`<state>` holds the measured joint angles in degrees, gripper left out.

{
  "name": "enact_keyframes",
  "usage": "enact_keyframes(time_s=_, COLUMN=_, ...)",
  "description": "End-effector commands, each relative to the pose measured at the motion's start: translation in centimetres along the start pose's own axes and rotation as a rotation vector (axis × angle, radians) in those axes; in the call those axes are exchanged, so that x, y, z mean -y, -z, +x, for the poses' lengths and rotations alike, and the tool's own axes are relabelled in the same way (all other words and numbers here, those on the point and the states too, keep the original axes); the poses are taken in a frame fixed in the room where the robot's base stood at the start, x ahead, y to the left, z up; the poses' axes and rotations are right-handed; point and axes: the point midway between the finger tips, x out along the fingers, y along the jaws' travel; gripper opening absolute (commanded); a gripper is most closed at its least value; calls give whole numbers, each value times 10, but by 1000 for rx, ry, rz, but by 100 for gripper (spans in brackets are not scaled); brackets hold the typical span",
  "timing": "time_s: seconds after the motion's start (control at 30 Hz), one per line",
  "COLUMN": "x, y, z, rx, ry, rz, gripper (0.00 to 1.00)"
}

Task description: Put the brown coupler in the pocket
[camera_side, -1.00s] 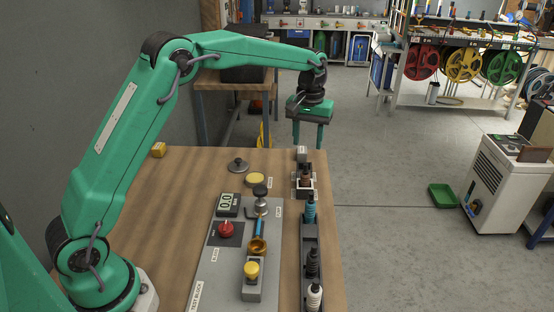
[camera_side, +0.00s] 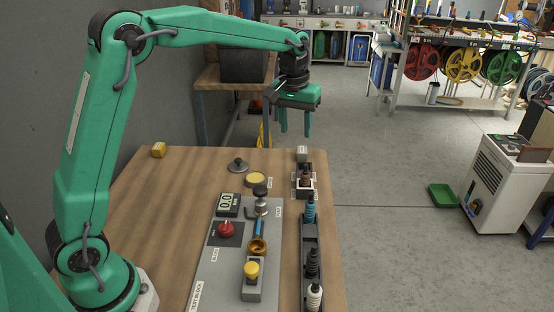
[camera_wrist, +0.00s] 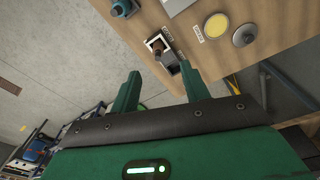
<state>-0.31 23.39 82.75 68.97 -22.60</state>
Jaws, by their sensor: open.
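The brown coupler (camera_side: 306,176) stands upright inside the small white-edged pocket (camera_side: 305,194) near the table's far right edge. In the wrist view the brown coupler (camera_wrist: 158,47) shows within the pocket's pale frame (camera_wrist: 150,41). My gripper (camera_side: 295,134) is open and empty, above and beyond the pocket in the side view, clear of the coupler. In the wrist view my gripper (camera_wrist: 161,72) shows both green fingers apart, with nothing between them. The coupler's lower end is hidden by the pocket walls.
A dark rack (camera_side: 311,240) with blue, black and white couplers lies in front of the pocket. A grey test block (camera_side: 210,275) carries a red knob, a gauge and a yellow-capped part. A yellow disc (camera_side: 256,179) lies left of the pocket.

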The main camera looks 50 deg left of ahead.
Motion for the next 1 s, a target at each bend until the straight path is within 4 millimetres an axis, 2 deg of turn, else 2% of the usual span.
enact_keyframes(time_s=0.03, x=4, y=-9, z=-11, rx=-16, ry=-7, rz=12, gripper=46)
enact_keyframes(time_s=0.2, x=15, y=-38, z=-36, rx=-62, ry=-24, rz=62, gripper=46)
enact_keyframes(time_s=0.5, x=38, y=-95, z=-68, rx=-144, ry=-49, rz=145, gripper=46)
enact_keyframes(time_s=0.73, x=57, y=-141, z=-79, rx=-208, ry=-63, rz=209, gripper=46)
enact_keyframes(time_s=1.0, x=79, y=-194, z=-78, rx=-285, ry=-75, rz=285, gripper=46)
